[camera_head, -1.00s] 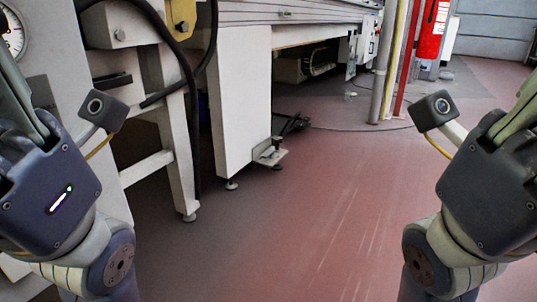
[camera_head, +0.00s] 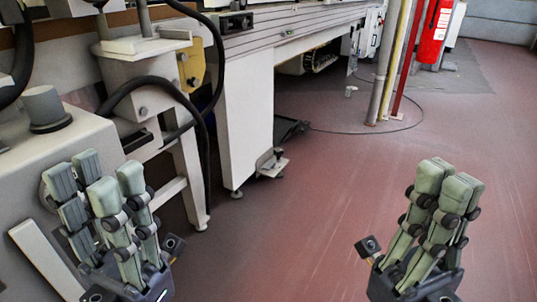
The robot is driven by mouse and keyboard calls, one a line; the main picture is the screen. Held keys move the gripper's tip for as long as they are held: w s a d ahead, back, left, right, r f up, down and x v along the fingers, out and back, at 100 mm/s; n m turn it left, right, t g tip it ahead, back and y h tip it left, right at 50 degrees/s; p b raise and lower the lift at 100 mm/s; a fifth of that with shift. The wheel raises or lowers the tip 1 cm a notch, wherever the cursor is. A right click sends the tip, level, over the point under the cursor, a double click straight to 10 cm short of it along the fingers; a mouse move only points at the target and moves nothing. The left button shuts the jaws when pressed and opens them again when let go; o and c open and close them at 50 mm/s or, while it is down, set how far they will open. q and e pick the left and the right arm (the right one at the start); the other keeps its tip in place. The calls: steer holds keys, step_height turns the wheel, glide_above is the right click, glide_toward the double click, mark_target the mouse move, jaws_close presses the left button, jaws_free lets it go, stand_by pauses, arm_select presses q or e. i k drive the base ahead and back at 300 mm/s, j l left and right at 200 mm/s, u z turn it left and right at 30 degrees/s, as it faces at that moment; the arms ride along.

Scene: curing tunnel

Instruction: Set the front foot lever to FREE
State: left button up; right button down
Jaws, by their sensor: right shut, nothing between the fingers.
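A small light-coloured foot plate with a dark upright part (camera_head: 272,164) sits low at the foot of the white machine leg, near the floor in the middle of the head view. It looks like the foot lever, but its setting and any marking are too small to read. My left gripper (camera_head: 97,182) is at the lower left, fingers pointing up and spread apart, with nothing between them. It is well to the left of the plate. My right gripper (camera_head: 447,185) is at the lower right, fingers together and empty, over open floor and well away from the plate.
The white machine frame (camera_head: 245,125) fills the left and middle back, with black hoses (camera_head: 170,85) hanging in front. A grey-white housing (camera_head: 55,145) stands beside my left gripper. Poles (camera_head: 387,60) and a red extinguisher (camera_head: 433,35) stand at back right. The red floor (camera_head: 310,230) is clear.

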mark_target(271, 163)
steer(key=i+l+u, duration=0.15)
steer(key=i+l, duration=0.2)
steer(key=i, duration=0.2)
steer(key=i+l+u, duration=0.15)
steer(key=i+l, duration=0.25)
steer(key=i, duration=0.1)
